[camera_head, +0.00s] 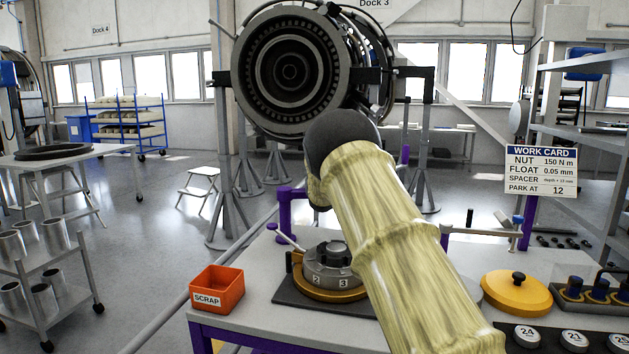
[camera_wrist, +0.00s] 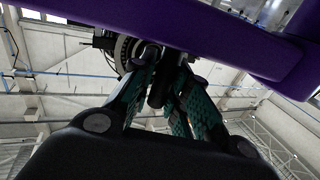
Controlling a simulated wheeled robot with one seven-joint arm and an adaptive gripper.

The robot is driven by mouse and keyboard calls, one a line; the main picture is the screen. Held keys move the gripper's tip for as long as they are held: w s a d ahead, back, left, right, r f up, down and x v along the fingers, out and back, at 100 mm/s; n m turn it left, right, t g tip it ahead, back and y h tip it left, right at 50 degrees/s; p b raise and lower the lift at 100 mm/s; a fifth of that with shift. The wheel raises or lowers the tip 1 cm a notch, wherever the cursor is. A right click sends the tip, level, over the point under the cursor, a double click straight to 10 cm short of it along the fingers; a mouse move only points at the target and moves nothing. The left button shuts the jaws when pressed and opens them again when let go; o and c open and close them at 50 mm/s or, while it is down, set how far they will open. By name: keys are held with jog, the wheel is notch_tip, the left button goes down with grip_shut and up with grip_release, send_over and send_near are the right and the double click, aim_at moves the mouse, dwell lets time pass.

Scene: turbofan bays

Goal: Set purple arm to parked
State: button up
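In the wrist view a thick purple bar (camera_wrist: 200,22), apparently the purple arm, crosses close above my gripper (camera_wrist: 167,68). The gripper's two teal-lined fingers lean together, with a dark cylindrical piece (camera_wrist: 157,90) between their tips. I cannot tell whether both fingers touch it. In the head view a purple upright (camera_head: 285,212) stands at the table's back left; its top runs behind my arm. A small purple piece (camera_head: 405,154) shows just right of my arm. My gripper is hidden there. The work card (camera_head: 541,171) reads PARK AT 12.
A dial fixture (camera_head: 330,262) with numbers 2 and 3 showing sits on the table, partly behind my arm. A red SCRAP bin (camera_head: 217,289) is left, a yellow lid (camera_head: 517,291) right. Another purple post (camera_head: 529,222) stands right. A turbofan (camera_head: 293,68) hangs behind.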

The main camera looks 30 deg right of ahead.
jog(key=shift+o, duration=1.2)
jog(key=shift+d, duration=0.1)
jog(key=shift+s+a, duration=0.15)
jog(key=shift+a, duration=0.05)
jog(key=v, duration=1.1)
jog(key=shift+s, duration=0.3)
